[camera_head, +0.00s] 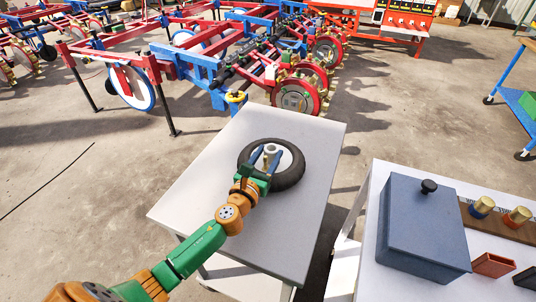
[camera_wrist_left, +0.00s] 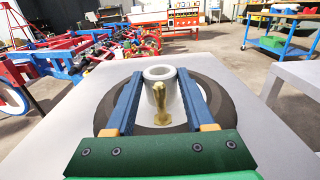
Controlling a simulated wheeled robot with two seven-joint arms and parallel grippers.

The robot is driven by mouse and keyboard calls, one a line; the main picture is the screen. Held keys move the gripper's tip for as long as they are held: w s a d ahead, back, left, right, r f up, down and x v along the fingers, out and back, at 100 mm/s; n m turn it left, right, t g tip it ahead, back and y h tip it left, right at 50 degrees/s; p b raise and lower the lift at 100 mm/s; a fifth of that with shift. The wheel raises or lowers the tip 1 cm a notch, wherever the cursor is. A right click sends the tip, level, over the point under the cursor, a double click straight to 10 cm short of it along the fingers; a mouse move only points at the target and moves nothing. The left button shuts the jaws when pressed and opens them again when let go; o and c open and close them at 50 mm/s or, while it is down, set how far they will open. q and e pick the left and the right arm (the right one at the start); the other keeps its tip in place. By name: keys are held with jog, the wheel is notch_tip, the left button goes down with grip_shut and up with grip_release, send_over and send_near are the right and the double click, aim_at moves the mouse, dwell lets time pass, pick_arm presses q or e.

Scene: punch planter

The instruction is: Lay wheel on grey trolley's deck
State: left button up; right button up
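The wheel (camera_head: 290,178) has a black tyre, a pale disc and a white tubular hub (camera_wrist_left: 159,73). It lies flat over the grey trolley's deck (camera_head: 310,131) and seems to rest on it; the underside is hidden. My left gripper (camera_head: 265,157) reaches in from the near left, and its blue fingers straddle the hub. In the left wrist view the fingertips press against both sides of the hub, with a brass-coloured piece (camera_wrist_left: 161,104) between the fingers. My right gripper is not in view.
A white table (camera_head: 371,262) stands close on the right with a grey-blue lidded box (camera_head: 424,222) and several small parts. A red and blue farm implement (camera_head: 205,70) stands behind the trolley. A blue cart (camera_head: 516,97) is at the far right. Bare deck surrounds the wheel.

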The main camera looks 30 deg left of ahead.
pick_arm(q)
jog(key=o, duration=0.3)
jog(key=shift+o, duration=0.6)
jog(key=shift+s+d+r, duration=0.1)
jog(key=shift+s+r, duration=0.1)
jog(key=shift+w, duration=0.1)
jog(key=s, duration=1.2)
jog(key=shift+d, duration=0.3)
jog(key=shift+s, duration=0.1)
